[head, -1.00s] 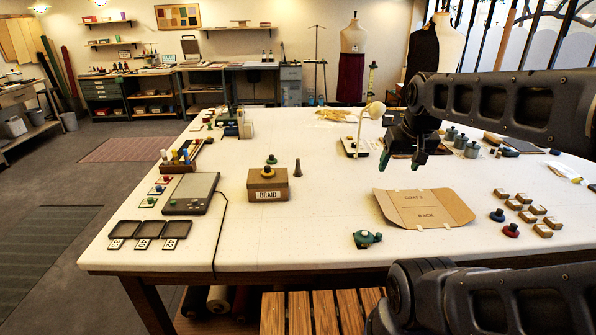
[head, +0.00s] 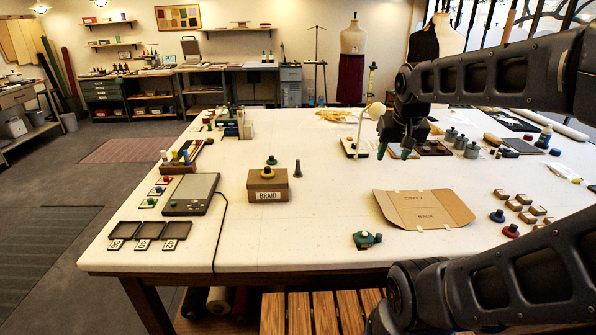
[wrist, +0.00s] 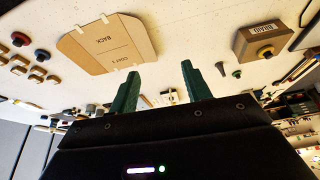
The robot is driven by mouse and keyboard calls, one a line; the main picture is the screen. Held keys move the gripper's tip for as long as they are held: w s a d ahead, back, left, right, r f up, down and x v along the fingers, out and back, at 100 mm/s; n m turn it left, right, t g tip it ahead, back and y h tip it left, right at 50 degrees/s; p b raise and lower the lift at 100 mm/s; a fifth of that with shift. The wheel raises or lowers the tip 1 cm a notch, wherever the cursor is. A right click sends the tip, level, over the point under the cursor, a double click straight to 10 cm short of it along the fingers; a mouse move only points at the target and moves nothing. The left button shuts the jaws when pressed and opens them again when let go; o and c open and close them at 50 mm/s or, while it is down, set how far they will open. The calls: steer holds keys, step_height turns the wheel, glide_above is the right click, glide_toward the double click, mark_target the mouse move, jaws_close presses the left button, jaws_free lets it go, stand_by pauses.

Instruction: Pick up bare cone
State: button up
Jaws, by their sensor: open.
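The bare cone (head: 297,169), small, dark grey and tapering, stands upright on the white table just right of the BRAID box (head: 268,186). In the wrist view the cone (wrist: 220,68) is small, beyond my right-hand finger and left of the box (wrist: 262,42). My gripper (head: 394,152) is above the table, well to the right of the cone and apart from it. In the wrist view its two green fingers (wrist: 160,82) are spread with nothing between them.
A knobbed piece sits on the BRAID box. A lamp (head: 364,125) stands near my gripper. The table between the cone and the card is clear.

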steer(key=w+a+m, duration=0.1)
steer(key=w+a, duration=0.2)
steer(key=w, duration=0.9)
steer(key=m+h, duration=0.2)
steer(key=m, duration=0.2)
glide_above(298, 163)
steer(key=s+a, duration=0.1)
steer(key=a, duration=0.1)
step_height(298, 163, down, 17)
steer(key=x, duration=0.5)
steer(key=shift+s+d+f, duration=0.15)
steer(key=shift+s+f, duration=0.05)
steer(key=shift+s+x, duration=0.2)
steer(key=shift+x, duration=1.1)
steer(key=shift+s+x, duration=0.2)
steer(key=shift+x, duration=1.1)
steer(key=shift+d+f, duration=0.1)
steer(key=c, duration=1)
